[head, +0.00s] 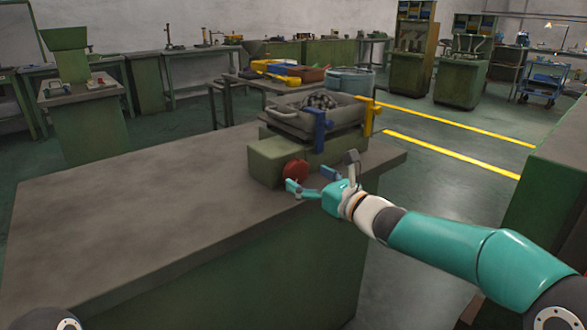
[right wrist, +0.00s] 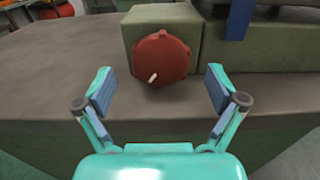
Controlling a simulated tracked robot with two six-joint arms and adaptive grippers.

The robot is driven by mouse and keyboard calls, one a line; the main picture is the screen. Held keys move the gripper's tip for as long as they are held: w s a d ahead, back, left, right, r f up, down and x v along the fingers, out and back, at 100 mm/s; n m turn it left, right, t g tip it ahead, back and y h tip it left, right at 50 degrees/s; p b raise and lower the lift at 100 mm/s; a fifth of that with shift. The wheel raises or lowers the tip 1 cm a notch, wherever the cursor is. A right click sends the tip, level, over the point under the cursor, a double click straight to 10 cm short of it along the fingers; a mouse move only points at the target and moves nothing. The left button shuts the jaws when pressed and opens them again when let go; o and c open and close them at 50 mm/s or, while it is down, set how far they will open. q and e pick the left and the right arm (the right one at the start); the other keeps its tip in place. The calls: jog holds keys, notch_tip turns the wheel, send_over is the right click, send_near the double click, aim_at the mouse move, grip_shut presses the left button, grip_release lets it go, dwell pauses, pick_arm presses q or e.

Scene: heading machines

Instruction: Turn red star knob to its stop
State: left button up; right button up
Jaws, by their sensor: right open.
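The red star knob (head: 296,171) sits on the front face of a green block (head: 268,158) on the bench. In the right wrist view the knob (right wrist: 161,59) has a lobed rim and a pale pointer mark that points to the lower left. My right gripper (head: 308,184) is just in front of the knob. In the right wrist view its two fingers (right wrist: 160,90) are spread wide, to the left and right of the knob and nearer to the camera. They do not touch it. My left gripper is not in view.
The block stands on a grey bench top (head: 130,200), clear to the left. A green cabinet (head: 545,200) stands at the right. More workbenches line the back.

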aim_at(299, 173)
jog(key=shift+p+x, duration=0.4)
jog(key=shift+x, duration=1.75)
jog(key=c, duration=1.1)
jog(key=shift+a, duration=0.25)
jog(key=shift+c, duration=0.2)
jog(key=shift+d, duration=0.15)
jog(key=shift+f, duration=0.1)
